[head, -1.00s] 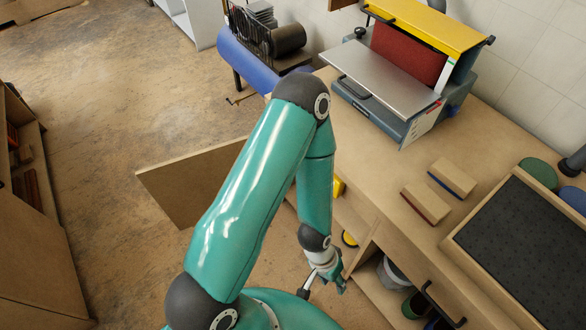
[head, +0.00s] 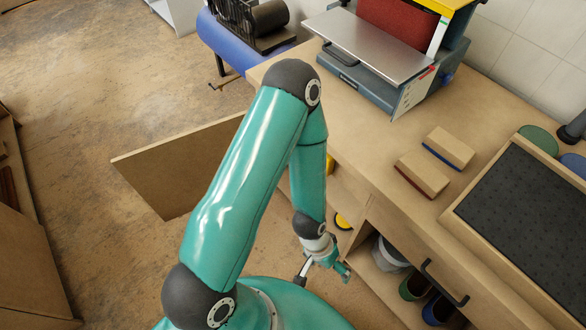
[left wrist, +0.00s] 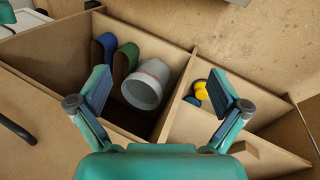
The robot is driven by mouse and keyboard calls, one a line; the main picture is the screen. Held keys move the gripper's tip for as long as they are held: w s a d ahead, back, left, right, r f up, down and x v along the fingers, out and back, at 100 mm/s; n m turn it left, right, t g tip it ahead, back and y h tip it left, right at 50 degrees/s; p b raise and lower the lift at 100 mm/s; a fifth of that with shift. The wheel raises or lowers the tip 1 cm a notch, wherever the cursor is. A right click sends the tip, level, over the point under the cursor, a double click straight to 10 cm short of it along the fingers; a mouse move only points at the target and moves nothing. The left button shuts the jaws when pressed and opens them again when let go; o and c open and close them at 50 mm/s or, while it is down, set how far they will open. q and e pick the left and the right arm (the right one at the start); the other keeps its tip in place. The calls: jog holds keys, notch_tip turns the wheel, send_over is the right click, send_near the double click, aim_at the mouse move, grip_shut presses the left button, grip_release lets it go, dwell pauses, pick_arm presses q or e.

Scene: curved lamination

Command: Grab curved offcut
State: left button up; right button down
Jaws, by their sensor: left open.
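My left gripper (head: 338,264) hangs beside the open front of the bench cabinet. In the left wrist view its two fingers are spread wide and empty (left wrist: 159,75), facing the cabinet's compartments. I cannot make out a piece that is clearly the curved offcut. A small wooden piece (left wrist: 244,149) shows by the right finger, too partly seen to name. My right gripper is not in view.
An open cabinet door (head: 175,165) juts out left. Sanding blocks (head: 422,176) and a sander (head: 390,60) are on the bench.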

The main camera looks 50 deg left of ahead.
pick_arm(q)
jog(key=w+a+f+m+t+b, duration=0.1)
jog(key=w+a+f+t+b, duration=0.25)
jog(key=w+a, duration=0.5)
jog(key=w+a+f+m+t+b, duration=0.1)
jog(key=w+a+f+t+b, duration=0.25)
jog(key=w+a, duration=0.5)
jog(key=w+a+r+m+b, duration=0.1)
jog(key=a, duration=0.8)
jog(key=w+a+r+m+t+y, duration=0.1)
jog(key=a+m, duration=0.1)
jog(key=a, duration=0.7)
jog(key=shift+w+a+y+b, duration=0.15)
jog(key=shift+y+b, duration=0.15)
jog(key=shift+b, duration=0.05)
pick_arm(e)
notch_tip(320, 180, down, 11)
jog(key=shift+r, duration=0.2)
pick_arm(q)
jog(key=shift+r, duration=0.1)
jog(key=b+x, duration=0.3)
jog(key=x, duration=1.4)
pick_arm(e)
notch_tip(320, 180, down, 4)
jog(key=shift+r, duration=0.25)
